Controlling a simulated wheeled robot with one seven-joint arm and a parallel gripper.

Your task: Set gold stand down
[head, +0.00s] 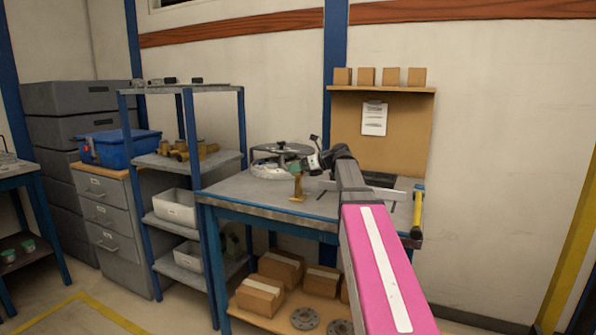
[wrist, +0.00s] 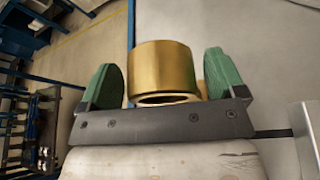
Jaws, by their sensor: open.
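The gold stand (head: 297,187) is upright at the front edge of the grey workbench (head: 245,196), and its foot appears to rest on the top. In the wrist view the gold stand (wrist: 163,68) sits between the two green finger pads of my gripper (wrist: 165,78). My gripper is open, with a narrow gap showing on each side of the stand. In the head view my gripper (head: 299,167) is at the stand's upper end, small and partly hidden by my wrist.
A round grey device (head: 280,155) stands behind the stand on the bench. A blue-framed rack (head: 186,120) with brass fittings (head: 185,150) is to the left. A yellow-handled tool (head: 418,205) is at the bench's right end. Cardboard boxes (head: 262,292) lie on the lower shelf.

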